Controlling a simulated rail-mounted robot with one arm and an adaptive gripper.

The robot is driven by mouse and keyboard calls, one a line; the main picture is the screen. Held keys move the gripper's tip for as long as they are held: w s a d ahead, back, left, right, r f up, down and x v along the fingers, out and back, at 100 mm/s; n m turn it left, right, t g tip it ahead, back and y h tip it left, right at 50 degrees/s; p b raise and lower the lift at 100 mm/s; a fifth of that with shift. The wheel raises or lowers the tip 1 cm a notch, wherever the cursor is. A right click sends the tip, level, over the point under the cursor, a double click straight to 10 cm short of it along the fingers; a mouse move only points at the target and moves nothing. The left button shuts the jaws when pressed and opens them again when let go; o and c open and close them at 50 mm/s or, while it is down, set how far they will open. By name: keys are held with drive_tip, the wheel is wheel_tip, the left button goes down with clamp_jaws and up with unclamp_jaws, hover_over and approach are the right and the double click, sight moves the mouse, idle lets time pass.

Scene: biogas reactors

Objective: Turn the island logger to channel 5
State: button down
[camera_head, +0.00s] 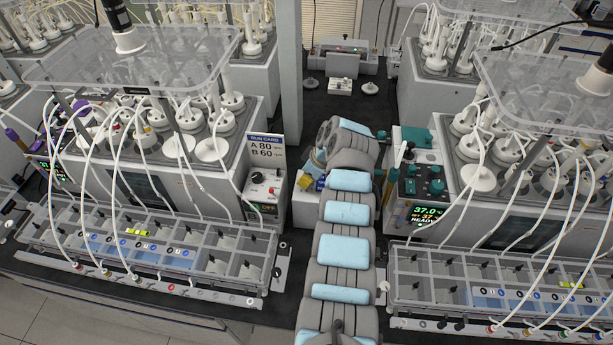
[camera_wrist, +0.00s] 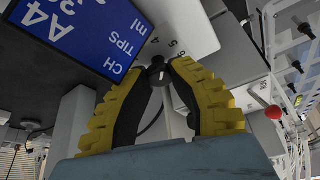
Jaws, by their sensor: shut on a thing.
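The island logger shows in the wrist view as a pale panel (camera_wrist: 185,28) with small printed numbers around a black knob (camera_wrist: 158,74). My gripper (camera_wrist: 165,76) has its two yellow-and-black fingers closed on this knob, one on each side. A light mark shows on the knob, but I cannot read for certain which number it points at. In the head view my gripper (camera_head: 306,182) is mostly behind my arm, and only bits of yellow show. The knob is hidden there.
A blue card reading A4 (camera_wrist: 85,30) is close beside the fingers. In the head view, a reactor with a run card (camera_head: 265,150) stands left of my arm, and a control box with a 37.0 display (camera_head: 425,212) stands right. Clear-lidded trays (camera_head: 150,250) line the front.

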drive_tip(key=shift+f, duration=0.1)
drive_tip(key=c, duration=0.8)
unclamp_jaws()
drive_tip(key=shift+a, duration=0.1)
drive_tip(key=shift+r, duration=0.2)
drive_tip(key=v, duration=1.1)
drive_tip(key=shift+d+r, duration=0.25)
drive_tip(key=shift+r, duration=0.05)
